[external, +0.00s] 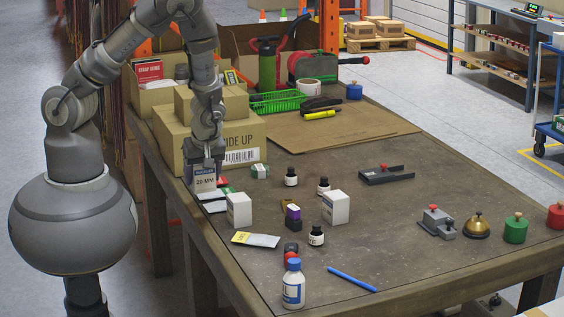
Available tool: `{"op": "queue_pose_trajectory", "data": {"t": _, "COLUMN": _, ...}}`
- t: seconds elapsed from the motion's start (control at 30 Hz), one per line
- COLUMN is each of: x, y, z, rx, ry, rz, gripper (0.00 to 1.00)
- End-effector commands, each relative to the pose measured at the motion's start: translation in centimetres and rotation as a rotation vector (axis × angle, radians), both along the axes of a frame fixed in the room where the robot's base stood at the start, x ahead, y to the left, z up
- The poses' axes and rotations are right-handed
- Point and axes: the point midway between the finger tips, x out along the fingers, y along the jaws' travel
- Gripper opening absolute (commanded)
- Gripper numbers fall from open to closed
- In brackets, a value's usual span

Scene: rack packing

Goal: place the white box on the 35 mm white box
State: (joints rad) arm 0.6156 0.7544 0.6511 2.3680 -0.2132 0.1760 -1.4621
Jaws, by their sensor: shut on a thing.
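My gripper (208,163) is at the left edge of the table, pointing down. Whether this box touches the table cannot be told. Two other white boxes stand upright on the table: one (239,210) just right of and nearer than my gripper, and one (336,207) farther right. No size marking is readable on either, so I cannot tell which is the 35 mm one.
Cardboard boxes (245,142) stand behind my gripper. A blue-capped bottle (293,286) stands at the front. The table's right middle is mostly clear.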

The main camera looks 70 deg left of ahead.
Motion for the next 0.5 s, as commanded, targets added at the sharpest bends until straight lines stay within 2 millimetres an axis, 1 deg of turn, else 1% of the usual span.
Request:
{"op": "queue_pose_trajectory", "data": {"t": 0.03, "x": 1.7, "y": 0.4, "z": -0.5, "rx": 0.000, "ry": -0.003, "rz": 0.000, "gripper": 0.30}}
{"op": "queue_pose_trajectory", "data": {"t": 0.1, "x": 3.9, "y": 0.8, "z": -0.7, "rx": 0.000, "ry": -0.004, "rz": -0.001, "gripper": 0.30}}
{"op": "queue_pose_trajectory", "data": {"t": 0.2, "x": 6.5, "y": 1.2, "z": -0.9, "rx": 0.000, "ry": -0.003, "rz": -0.001, "gripper": 0.30}}
{"op": "queue_pose_trajectory", "data": {"t": 0.3, "x": 8.2, "y": 1.5, "z": -1.0, "rx": 0.000, "ry": -0.001, "rz": -0.001, "gripper": 0.30}}
{"op": "queue_pose_trajectory", "data": {"t": 0.5, "x": 9.8, "y": 1.8, "z": -1.0, "rx": 0.000, "ry": 0.000, "rz": -0.001, "gripper": 0.30}}
